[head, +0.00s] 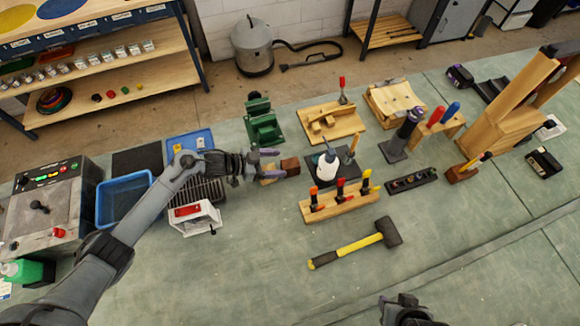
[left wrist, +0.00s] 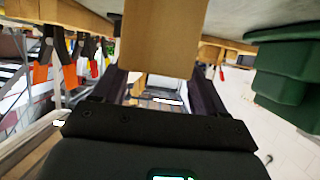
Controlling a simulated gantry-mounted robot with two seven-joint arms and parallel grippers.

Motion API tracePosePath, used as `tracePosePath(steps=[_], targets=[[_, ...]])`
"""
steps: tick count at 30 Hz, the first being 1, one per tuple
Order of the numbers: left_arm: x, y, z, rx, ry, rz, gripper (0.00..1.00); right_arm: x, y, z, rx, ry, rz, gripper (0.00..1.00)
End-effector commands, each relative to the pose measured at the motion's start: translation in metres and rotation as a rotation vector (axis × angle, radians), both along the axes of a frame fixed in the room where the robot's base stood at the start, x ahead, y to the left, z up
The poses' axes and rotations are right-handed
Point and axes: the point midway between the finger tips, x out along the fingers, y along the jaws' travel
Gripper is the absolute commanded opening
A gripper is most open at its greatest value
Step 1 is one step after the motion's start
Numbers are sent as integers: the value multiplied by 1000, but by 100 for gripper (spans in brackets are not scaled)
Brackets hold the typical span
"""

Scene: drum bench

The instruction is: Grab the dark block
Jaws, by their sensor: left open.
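The dark block (head: 290,165) is a small reddish-brown cube on the bench, left of the white bottle. My left gripper (head: 269,162) is just left of it, its purple fingers spread and pointing towards it. A lighter wooden piece (head: 268,181) shows partly below the fingers. In the left wrist view my left gripper (left wrist: 160,88) is open, with a tan wooden block face (left wrist: 162,35) ahead between the fingers. I cannot tell whether they touch it. A dark part of my right arm shows at the bottom edge; its fingers are not clear.
A green machine (head: 263,125) stands just behind the left gripper. A white bottle (head: 327,165) and a wooden screwdriver rack (head: 340,203) stand to the right. A white and red box (head: 196,217) is near my left forearm. The front bench is clear around the mallet (head: 360,243).

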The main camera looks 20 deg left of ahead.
Motion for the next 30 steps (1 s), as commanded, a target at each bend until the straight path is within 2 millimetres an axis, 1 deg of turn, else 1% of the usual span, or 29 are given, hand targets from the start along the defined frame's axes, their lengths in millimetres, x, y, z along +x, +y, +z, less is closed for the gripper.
tracePosePath(steps=[1, 3, 7, 12, 18, 23, 27, 29, 30], targets=[[3, -8, -1, -3, 0, -1, 72, 0, 0, 1, -1, 0, 1, 40], [6, -17, -4, -4, 0, -2, 72, 0, -1, 1, -3, 0, 2, 40], [15, -27, -10, -3, -1, 0, 72, 0, -2, 0, -7, -1, 4, 40], [18, -32, -13, 0, -1, 0, 72, 0, -2, -1, -9, -1, 5, 40], [18, -32, -13, -1, -1, -1, 72, 0, -2, -1, -8, -1, 5, 40], [18, -32, -13, -1, -1, -1, 48, 0, -1, -1, -5, -2, 4, 40], [18, -32, -14, -1, -1, -1, 26, 1, 0, 0, -1, -1, 2, 40], [18, -32, -13, -1, -1, -1, 17, 1, 0, 0, 0, -1, 0, 40], [18, -32, -13, 0, -1, 0, 15, 1, 0, 0, 0, -1, 0, 40]])
